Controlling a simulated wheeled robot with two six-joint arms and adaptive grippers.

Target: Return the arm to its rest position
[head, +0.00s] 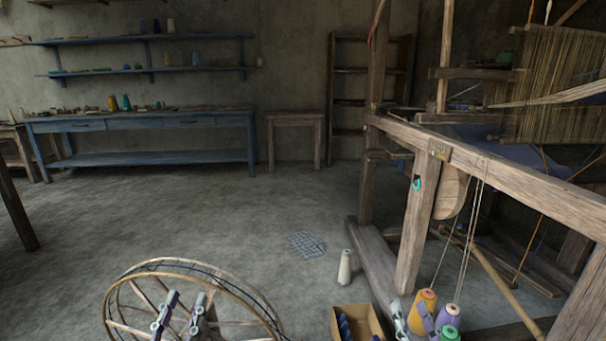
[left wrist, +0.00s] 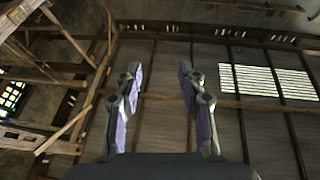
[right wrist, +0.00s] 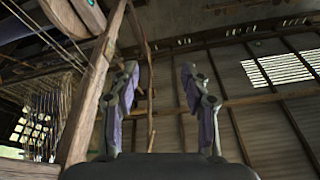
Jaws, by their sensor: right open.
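My left gripper (head: 186,300) points up at the bottom of the head view, in front of the spoked wheel (head: 262,302). In the left wrist view its two fingers (left wrist: 160,72) stand apart with nothing between them. My right gripper (head: 409,309) shows at the bottom right of the head view, beside the coloured thread cones. In the right wrist view its fingers (right wrist: 159,72) are apart and empty, pointing up toward the roof. Most of both arms lies outside the head view.
The wooden loom (head: 500,178) fills the right side. An orange cone (head: 428,298) and an open box (head: 373,318) are close to my right gripper. A pale cone (head: 345,266) stands on the floor. A blue table (head: 150,121) stands at the back wall. The middle floor is mostly clear.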

